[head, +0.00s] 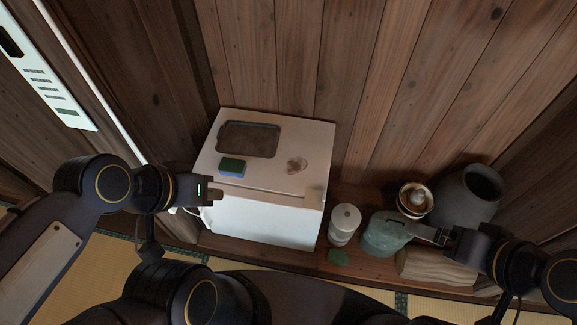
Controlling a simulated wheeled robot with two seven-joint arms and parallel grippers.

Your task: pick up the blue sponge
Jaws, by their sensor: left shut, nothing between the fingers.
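The blue sponge (232,168) lies on top of a white cabinet (262,226), near its left side. Its top looks dark green and its side is blue. My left gripper (216,194) is just in front of the sponge, by the cabinet's left edge, apart from it. It is shut and empty. My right gripper (416,230) is far to the right, over the lidded green pot. Its fingers are too small and dark to show whether they are open.
A dark tray (248,139) lies behind the sponge, and a small brownish dish (296,165) to its right. A white canister (344,223), a green pot (384,236), a grey jar (466,196) and folded cloth (436,265) stand right of the cabinet. A wooden wall closes the back.

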